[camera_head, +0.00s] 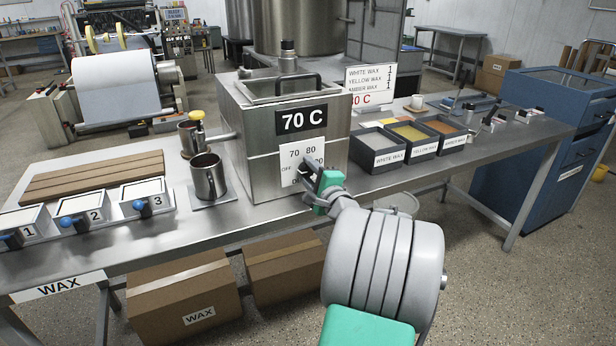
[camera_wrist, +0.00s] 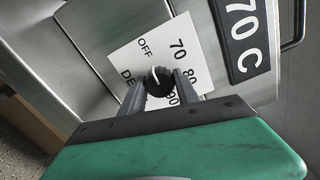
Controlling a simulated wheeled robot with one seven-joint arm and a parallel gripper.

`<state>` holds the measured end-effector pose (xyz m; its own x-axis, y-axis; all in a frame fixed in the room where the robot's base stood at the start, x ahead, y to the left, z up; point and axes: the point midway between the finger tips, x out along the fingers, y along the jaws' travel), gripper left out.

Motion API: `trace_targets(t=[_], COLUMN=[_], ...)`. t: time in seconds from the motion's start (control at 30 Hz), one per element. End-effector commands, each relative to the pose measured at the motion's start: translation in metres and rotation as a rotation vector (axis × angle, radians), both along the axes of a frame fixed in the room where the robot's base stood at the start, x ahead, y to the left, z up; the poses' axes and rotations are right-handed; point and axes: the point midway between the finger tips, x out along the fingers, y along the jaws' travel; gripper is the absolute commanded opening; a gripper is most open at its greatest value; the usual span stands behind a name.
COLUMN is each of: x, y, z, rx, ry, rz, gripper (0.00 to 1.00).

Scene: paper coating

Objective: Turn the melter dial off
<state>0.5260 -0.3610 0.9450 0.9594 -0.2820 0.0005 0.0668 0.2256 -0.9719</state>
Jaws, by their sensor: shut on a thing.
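The melter (camera_head: 240,140) is a steel box on the table, with a black "70 C" display (camera_head: 302,120) on its front. Below the display is a white dial label (camera_head: 292,151); it also shows in the wrist view (camera_wrist: 123,53), with OFF, 70, 80, 90 and a partly covered "DE..." mark. The black round dial (camera_wrist: 160,80) sits in the label's middle. Its white pointer line leans up-left in the wrist view, roughly toward OFF. My gripper (camera_head: 314,178) is at the melter front, its fingers shut on the dial from both sides. In the head view, my gripper mostly hides the dial.
A steel pitcher (camera_head: 207,177) stands left of the melter. Wax bins (camera_head: 376,149) and a sign (camera_head: 371,78) are to its right. Numbered trays (camera_head: 96,214) with blue-knobbed parts lie at the table's left. Cardboard boxes (camera_head: 185,290) are under the table.

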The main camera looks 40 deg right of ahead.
Motion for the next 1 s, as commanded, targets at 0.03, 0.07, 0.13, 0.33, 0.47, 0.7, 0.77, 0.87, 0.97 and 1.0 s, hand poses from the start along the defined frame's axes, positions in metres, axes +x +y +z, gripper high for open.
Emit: trace_targets(t=[0.03,0.07,0.13,0.33,0.47,0.7,0.77,0.87,0.97,1.0], x=[0.0000,0.0000,0.0000,0.0000,0.0000,0.0000,0.0000,0.0000,-0.0001,-0.0001], y=[0.0003,0.0004,0.0003,0.0004,0.0004,0.0004,0.0003,0.0003,0.0001,0.0001], z=[-0.0020,-0.0019,-0.0016,-0.0009,-0.0008,-0.0008,-0.0008,-0.0006,-0.0003,-0.0003], rx=[-0.012,-0.021,-0.035,-0.053,-0.054,-0.054,-0.054,-0.053,-0.053,-0.053], ry=[0.005,0.007,0.012,0.018,0.018,0.018,0.018,0.017,0.017,0.017], rz=[0.000,0.000,0.000,0.000,0.000,0.000,0.000,0.000,0.000,0.000], gripper=[0.00,0.00,0.00,0.00,0.00,0.42,0.47,0.55,0.59,0.59])
